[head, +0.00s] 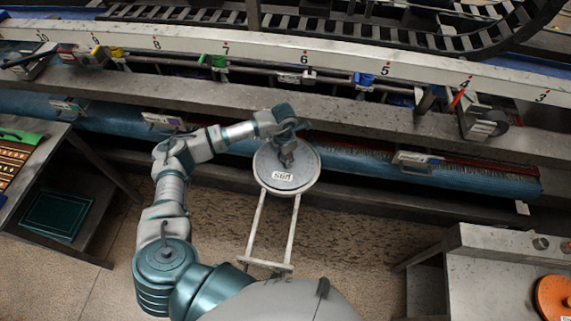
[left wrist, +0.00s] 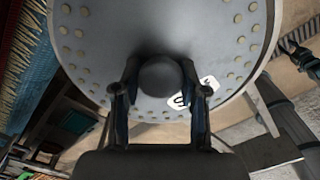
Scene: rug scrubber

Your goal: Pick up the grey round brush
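The grey round brush (head: 275,180) is a flat disc with a white label and a central knob. In the head view it is in front of the blue roller, above a pale two-legged frame. My left gripper (head: 286,154) is over its middle. In the left wrist view the grey disc (left wrist: 225,45) with rivets around its rim fills the upper part. My left gripper's fingers (left wrist: 159,80) are on both sides of the dark knob (left wrist: 160,77) and look closed on it. The brush's underside is hidden. My right gripper is not in view.
The long blue roller (head: 370,162) runs behind the brush under a numbered machine rail (head: 340,62). The pale frame (head: 267,264) reaches down towards the floor. A table with an orange disc (head: 556,297) stands at the right, and a shelf (head: 25,205) at the left.

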